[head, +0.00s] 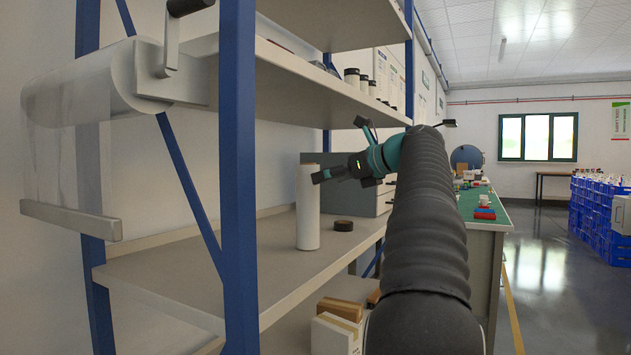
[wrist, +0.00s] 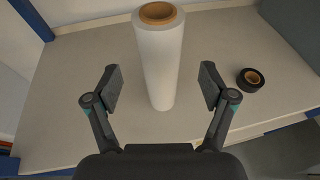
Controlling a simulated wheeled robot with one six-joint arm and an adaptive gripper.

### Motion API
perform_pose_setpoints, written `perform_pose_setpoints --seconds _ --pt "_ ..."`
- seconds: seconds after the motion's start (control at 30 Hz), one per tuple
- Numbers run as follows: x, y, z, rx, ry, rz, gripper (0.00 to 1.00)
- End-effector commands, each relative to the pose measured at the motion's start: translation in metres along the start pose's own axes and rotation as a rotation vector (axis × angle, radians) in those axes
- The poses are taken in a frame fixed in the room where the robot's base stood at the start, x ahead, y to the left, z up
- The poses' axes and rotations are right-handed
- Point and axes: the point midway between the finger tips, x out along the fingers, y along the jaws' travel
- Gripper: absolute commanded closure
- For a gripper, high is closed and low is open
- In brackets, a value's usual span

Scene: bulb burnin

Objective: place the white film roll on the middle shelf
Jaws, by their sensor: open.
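The white film roll (head: 308,208) stands upright on the middle shelf (head: 270,270) in the head view. In the wrist view the film roll (wrist: 160,60) shows its brown cardboard core at the top, and its base rests on the shelf surface (wrist: 75,110). My gripper (wrist: 160,88) is open, with one finger on each side of the roll and a visible gap on both sides. In the head view my gripper (head: 330,175) is beside the upper part of the roll.
A black tape roll (head: 343,225) lies on the shelf right of the film roll; the wrist view also shows it (wrist: 251,79). A grey cabinet (head: 370,200) stands behind. Blue posts (head: 238,180) frame the rack. Jars (head: 352,77) sit above and boxes (head: 338,325) below.

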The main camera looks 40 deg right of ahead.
Motion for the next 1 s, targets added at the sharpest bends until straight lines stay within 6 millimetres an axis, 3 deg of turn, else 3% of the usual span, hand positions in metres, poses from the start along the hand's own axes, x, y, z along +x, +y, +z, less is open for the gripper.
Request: perform_pose_setpoints --seconds 0.1,0.33,1.0 --pt "-0.024 -0.001 0.001 0.0 0.0 -0.004 0.17" --pt "-0.049 0.0 0.001 0.0 0.0 -0.002 0.17" --pt "-0.053 0.0 0.0 0.0 0.0 0.0 0.17"
